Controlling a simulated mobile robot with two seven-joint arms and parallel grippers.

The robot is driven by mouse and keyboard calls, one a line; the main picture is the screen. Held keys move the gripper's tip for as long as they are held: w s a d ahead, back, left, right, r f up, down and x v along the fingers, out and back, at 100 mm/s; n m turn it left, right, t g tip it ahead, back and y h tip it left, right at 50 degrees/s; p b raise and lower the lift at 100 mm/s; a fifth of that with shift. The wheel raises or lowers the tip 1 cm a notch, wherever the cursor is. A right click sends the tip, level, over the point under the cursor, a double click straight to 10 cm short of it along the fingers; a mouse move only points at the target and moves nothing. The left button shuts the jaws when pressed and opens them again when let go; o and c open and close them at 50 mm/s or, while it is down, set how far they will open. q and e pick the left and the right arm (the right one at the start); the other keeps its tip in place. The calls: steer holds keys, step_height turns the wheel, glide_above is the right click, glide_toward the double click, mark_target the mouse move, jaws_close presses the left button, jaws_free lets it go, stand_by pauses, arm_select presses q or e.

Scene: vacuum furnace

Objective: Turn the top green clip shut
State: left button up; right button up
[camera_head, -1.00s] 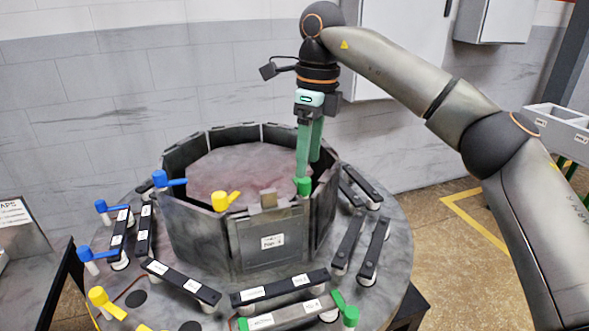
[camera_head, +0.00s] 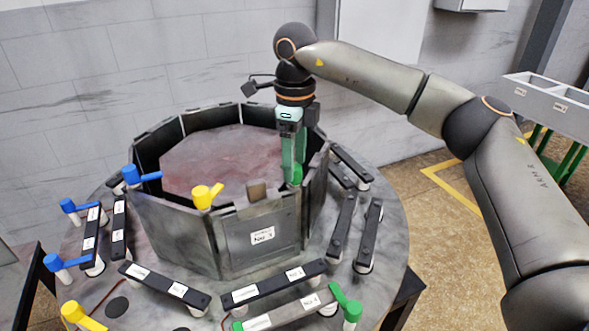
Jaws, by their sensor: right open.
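The top green clip (camera_head: 294,175) sits on the upper rim of the dark ring wall, right of the front panel. Only its round green end shows clearly; its lever cannot be told apart from the gripper. My right gripper (camera_head: 293,162) points straight down over this clip. Its green fingers are open and overlap in this view, with their tips at or right beside the clip. Whether they touch it is hidden. A lower green clip (camera_head: 351,311) sits at the front right of the round base. My left gripper is out of view.
A yellow clip (camera_head: 204,197) and a blue clip (camera_head: 140,175) stand on the ring rim to the left. Black labelled bars (camera_head: 273,287) lie around the round base (camera_head: 388,215). A grey bin (camera_head: 555,100) stands at far right.

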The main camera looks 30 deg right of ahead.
steer(key=shift+f, duration=1.25)
steer(key=shift+r, duration=0.1)
jaws_close()
